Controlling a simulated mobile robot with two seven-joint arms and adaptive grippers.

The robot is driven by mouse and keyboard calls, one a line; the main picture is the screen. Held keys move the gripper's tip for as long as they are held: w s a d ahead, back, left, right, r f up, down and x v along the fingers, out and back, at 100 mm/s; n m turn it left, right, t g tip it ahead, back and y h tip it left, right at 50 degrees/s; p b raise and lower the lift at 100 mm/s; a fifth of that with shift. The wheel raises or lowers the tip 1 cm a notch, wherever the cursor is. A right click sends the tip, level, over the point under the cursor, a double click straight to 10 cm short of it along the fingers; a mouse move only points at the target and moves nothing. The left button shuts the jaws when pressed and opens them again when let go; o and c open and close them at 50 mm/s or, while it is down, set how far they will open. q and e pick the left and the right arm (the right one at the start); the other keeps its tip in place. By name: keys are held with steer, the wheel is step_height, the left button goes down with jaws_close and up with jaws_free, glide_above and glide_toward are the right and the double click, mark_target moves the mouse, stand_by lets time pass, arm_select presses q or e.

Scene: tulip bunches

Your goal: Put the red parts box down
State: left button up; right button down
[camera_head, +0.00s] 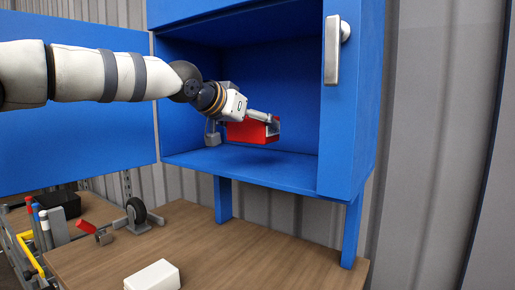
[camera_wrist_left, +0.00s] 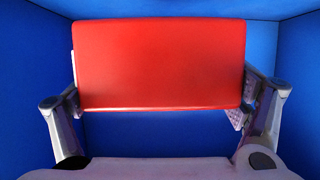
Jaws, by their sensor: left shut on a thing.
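The red parts box (camera_head: 252,131) is inside the open blue cabinet (camera_head: 270,172) in the head view, above the cabinet's floor with a gap showing beneath it. My left gripper (camera_head: 243,126) reaches in from the left and is shut on the box. In the left wrist view the red parts box (camera_wrist_left: 160,65) fills the upper middle, with a finger of my left gripper (camera_wrist_left: 160,95) against each of its sides. The box's far side is hidden. My right gripper is not in view.
The cabinet's open door (camera_head: 90,130) stands at the left, and its handle (camera_head: 332,50) is on the right front. Below is a wooden table (camera_head: 220,250) with a white block (camera_head: 153,276), a black caster wheel (camera_head: 136,210) and tools. The cabinet floor around the box looks clear.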

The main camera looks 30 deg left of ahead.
mark_target(244, 142)
arm_select(q)
steer(key=shift+o, duration=0.2)
steer(key=w+f, duration=0.1)
steer(key=f, duration=0.1)
steer(key=w+f, duration=0.2)
steer(key=f, duration=0.1)
steer(key=shift+f, duration=0.75)
steer(key=shift+c, duration=0.2)
steer(key=o, duration=1.2)
steer(key=shift+c, duration=0.2)
steer(key=shift+s+r, duration=0.15)
steer(key=shift+r, duration=0.05)
steer(key=v, duration=1.1)
steer(key=shift+s+d+f, duration=0.1)
steer(key=shift+f, duration=0.2)
steer(key=shift+s+r, duration=0.3)
steer(key=shift+s, duration=0.05)
